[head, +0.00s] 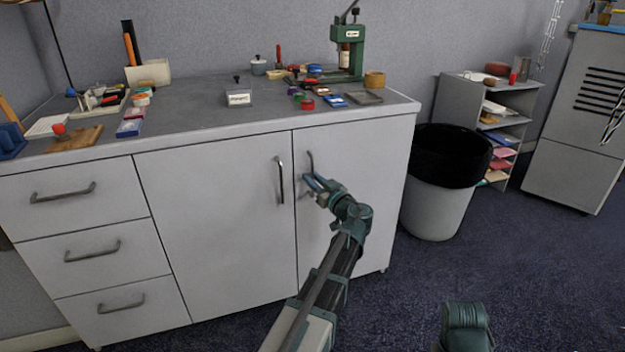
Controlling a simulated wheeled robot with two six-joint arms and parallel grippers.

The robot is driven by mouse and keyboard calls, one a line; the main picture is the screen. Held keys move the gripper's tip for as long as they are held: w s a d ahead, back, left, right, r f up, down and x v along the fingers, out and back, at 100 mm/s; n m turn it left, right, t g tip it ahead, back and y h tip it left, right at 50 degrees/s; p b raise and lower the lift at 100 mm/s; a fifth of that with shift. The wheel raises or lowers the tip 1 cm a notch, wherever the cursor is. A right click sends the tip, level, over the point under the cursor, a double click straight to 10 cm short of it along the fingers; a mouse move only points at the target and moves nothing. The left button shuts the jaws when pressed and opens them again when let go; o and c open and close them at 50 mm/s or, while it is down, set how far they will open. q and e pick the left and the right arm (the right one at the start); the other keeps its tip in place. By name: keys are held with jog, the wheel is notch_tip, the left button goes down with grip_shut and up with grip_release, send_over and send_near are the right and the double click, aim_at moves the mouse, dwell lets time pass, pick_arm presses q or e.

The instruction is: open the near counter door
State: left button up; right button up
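The grey counter has two plain doors side by side, and both look closed. The left door (215,220) has an upright bar handle (281,180) near its right edge. The right door (370,165) has an upright bar handle (310,161) near its left edge. My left gripper (312,184) is at the lower part of the right door's handle, which it partly hides. Its fingertips are small and overlap the handle, so I cannot tell whether they grip it. Of my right arm only a link shows at the bottom edge; its gripper is out of view.
Drawers (90,250) fill the counter's left end. The countertop (200,112) holds tools, small boxes and a green press (349,50). A bin with a black liner (436,205) stands close to the counter's right end. Dark carpet (540,270) is clear in front.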

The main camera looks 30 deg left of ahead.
pick_arm(q)
grip_shut()
dwell(1.5)
